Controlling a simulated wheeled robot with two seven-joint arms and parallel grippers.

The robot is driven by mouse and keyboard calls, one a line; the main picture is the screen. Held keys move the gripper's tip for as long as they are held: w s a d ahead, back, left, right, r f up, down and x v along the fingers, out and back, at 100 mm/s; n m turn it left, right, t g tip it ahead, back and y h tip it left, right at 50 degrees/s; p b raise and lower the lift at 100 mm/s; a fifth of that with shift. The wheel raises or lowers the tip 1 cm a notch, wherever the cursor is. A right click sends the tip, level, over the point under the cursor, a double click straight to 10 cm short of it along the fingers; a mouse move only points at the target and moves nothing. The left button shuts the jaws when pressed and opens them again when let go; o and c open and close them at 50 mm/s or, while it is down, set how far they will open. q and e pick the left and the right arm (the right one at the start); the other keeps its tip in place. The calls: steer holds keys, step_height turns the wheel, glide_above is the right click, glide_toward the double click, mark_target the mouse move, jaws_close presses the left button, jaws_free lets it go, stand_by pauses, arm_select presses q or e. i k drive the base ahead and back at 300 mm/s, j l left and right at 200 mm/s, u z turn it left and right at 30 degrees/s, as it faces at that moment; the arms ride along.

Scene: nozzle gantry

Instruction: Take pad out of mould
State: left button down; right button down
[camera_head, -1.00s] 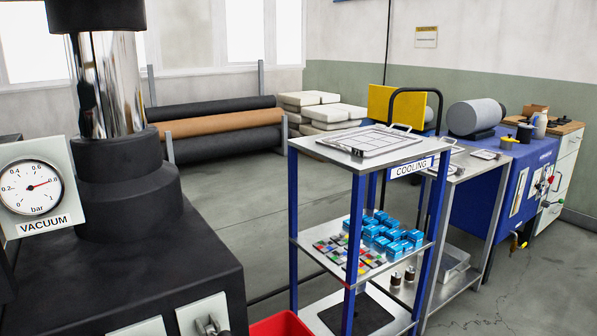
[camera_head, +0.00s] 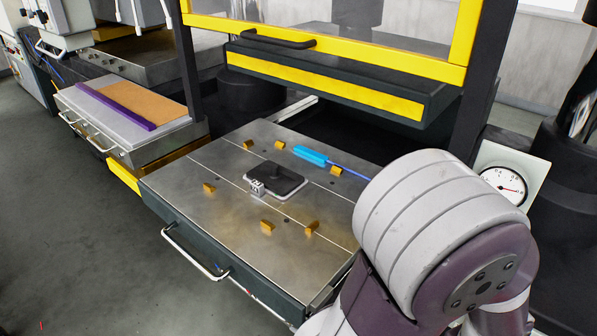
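A small mould (camera_head: 292,191) with a pale rim sits in the middle of a pulled-out steel plate (camera_head: 215,230). A flat black square, seemingly the pad (camera_head: 275,177), lies within its rim. A small metal block with dark markings (camera_head: 257,187) stands at the mould's near left edge. One of my arms fills the lower right of the head view and hides the plate's right side. Neither gripper shows.
Several orange stops (camera_head: 267,226) stand around the mould. A blue-handled tool (camera_head: 310,154) lies behind it. A black and yellow press frame (camera_head: 330,84) overhangs the plate's back. A pull handle (camera_head: 195,254) is in front. A side table (camera_head: 165,135) with a purple-edged board is left.

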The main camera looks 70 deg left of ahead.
mark_target(278, 179)
steer(key=u, duration=2.15)
